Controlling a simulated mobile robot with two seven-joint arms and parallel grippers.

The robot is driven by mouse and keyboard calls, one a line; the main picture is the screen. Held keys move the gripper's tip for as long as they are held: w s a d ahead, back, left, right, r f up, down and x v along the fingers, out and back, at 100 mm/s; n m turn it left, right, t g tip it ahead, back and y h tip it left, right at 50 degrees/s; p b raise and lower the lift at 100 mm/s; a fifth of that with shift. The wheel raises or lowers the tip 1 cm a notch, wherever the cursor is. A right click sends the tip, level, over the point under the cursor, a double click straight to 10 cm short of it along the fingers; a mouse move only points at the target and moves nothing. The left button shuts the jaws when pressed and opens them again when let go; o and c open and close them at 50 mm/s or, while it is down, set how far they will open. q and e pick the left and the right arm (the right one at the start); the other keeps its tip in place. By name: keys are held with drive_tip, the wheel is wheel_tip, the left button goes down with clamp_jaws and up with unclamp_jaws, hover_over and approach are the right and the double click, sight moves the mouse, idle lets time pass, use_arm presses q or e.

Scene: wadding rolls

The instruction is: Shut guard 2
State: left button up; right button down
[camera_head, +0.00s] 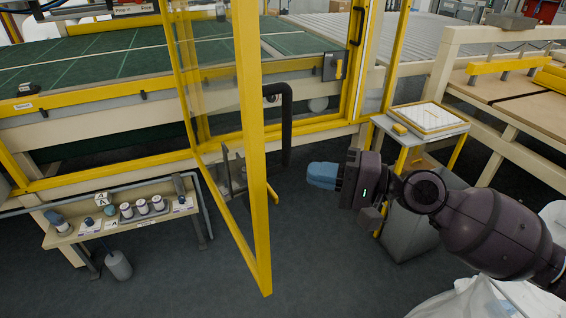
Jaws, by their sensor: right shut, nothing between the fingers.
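A yellow-framed guard door (252,150) with a clear panel stands swung open toward me in the middle of the view. Its free edge reaches down over the dark floor. The yellow guard frame (357,70) around the green-bedded machine stands behind it. I cannot read a number on the guard. My right gripper (312,175) has blue fingertips, is shut and empty, and points left. It is to the right of the door, apart from it in the picture. My left gripper is not in view.
A small stand with a white framed panel (432,118) is behind my right arm. A low bench (70,237) with several spools stands at left. White wrapped material (480,300) lies at lower right. Dark floor (330,260) is clear between door and arm.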

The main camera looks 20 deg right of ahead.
sight(282, 168)
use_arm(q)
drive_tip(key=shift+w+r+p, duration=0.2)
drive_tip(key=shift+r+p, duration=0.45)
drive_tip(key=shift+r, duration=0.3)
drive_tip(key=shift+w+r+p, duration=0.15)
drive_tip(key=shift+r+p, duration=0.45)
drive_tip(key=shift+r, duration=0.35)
use_arm(e)
drive_tip(key=shift+x, duration=3.4)
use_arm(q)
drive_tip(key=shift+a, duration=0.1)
use_arm(e)
drive_tip(key=shift+s+a, duration=0.1)
